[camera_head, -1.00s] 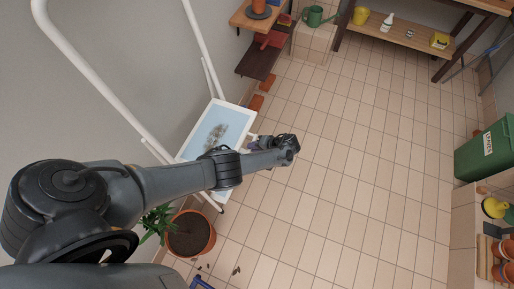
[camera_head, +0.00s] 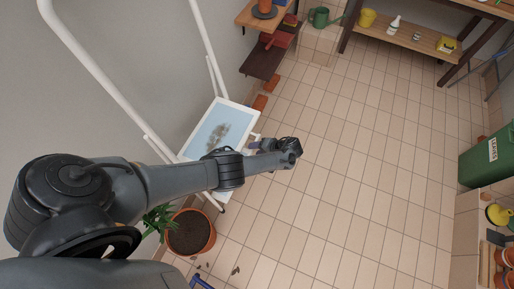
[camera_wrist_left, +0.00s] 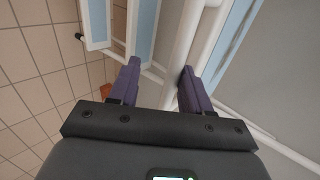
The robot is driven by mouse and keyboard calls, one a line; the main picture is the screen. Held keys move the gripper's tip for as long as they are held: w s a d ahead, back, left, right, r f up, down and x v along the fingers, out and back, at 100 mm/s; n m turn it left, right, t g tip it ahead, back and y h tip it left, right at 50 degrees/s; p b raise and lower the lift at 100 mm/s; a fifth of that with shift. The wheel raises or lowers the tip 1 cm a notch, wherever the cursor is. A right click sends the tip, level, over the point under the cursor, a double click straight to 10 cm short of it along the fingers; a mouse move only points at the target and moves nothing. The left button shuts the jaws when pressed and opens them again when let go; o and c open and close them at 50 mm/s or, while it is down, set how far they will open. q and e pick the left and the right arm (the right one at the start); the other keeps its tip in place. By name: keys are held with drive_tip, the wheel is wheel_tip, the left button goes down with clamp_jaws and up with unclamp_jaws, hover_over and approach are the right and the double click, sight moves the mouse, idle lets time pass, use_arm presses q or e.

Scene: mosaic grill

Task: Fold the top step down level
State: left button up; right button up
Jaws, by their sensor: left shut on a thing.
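The top step (camera_head: 207,127) has a light blue tread with a grey patch and a white rim. It sits tilted within the white tube frame (camera_head: 100,75) of the ladder at left in the head view. My left gripper (camera_head: 256,145) is at the step's right edge, with its tips partly hidden by my wrist. In the left wrist view, my purple fingers (camera_wrist_left: 160,88) stand on both sides of a white bar (camera_wrist_left: 182,50) and are shut on it. Blue panels with white rims (camera_wrist_left: 143,32) show beyond it. My right gripper is out of view.
A potted plant (camera_head: 190,233) stands on the floor just below the step. A wooden shelf (camera_head: 262,62) is along the wall above it. A green bin (camera_head: 487,160) is at far right. The tiled floor (camera_head: 350,170) between is clear.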

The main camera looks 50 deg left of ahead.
use_arm(q)
drive_tip(key=shift+d+r, duration=0.1)
drive_tip(key=shift+d, duration=0.15)
drive_tip(key=p+v, duration=0.2)
drive_tip(key=v, duration=0.8)
drive_tip(key=shift+r+p, duration=0.2)
drive_tip(key=shift+p, duration=0.1)
drive_tip(key=shift+w, duration=0.1)
